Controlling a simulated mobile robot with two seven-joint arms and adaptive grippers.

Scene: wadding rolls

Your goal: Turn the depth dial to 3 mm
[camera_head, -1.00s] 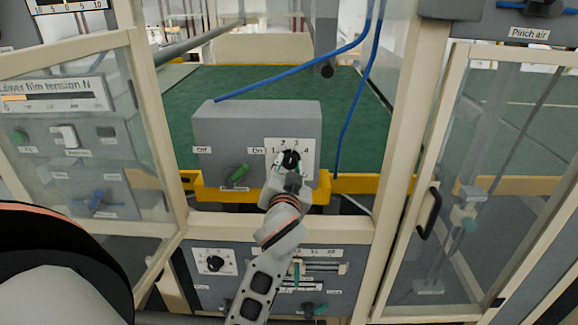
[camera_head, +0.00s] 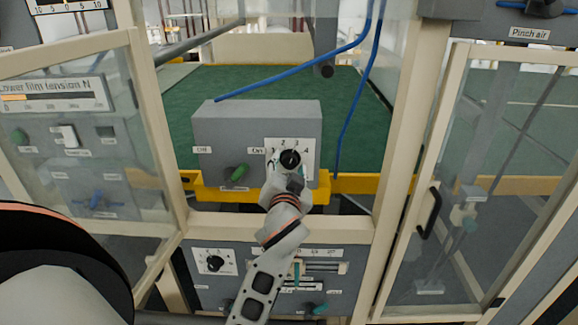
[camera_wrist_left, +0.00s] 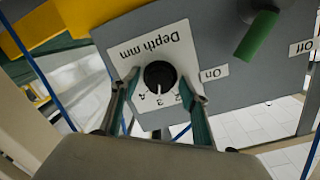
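The depth dial (camera_head: 290,158) is a round black knob on a white scale plate at the right of a grey control box (camera_head: 225,125). In the left wrist view the dial (camera_wrist_left: 160,76) shows upside down under the words "Depth mm", and its white pointer line points at about the 3. In the head view the left gripper (camera_head: 287,170) reaches the dial from below. My right gripper is not in view.
A green switch (camera_head: 238,173) with On and Off labels sits left of the dial. Blue hoses (camera_head: 350,115) hang behind and beside the box. A yellow rail (camera_head: 350,184) runs along the box's base. A lower panel (camera_head: 225,285) holds more controls. Glazed doors stand at both sides.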

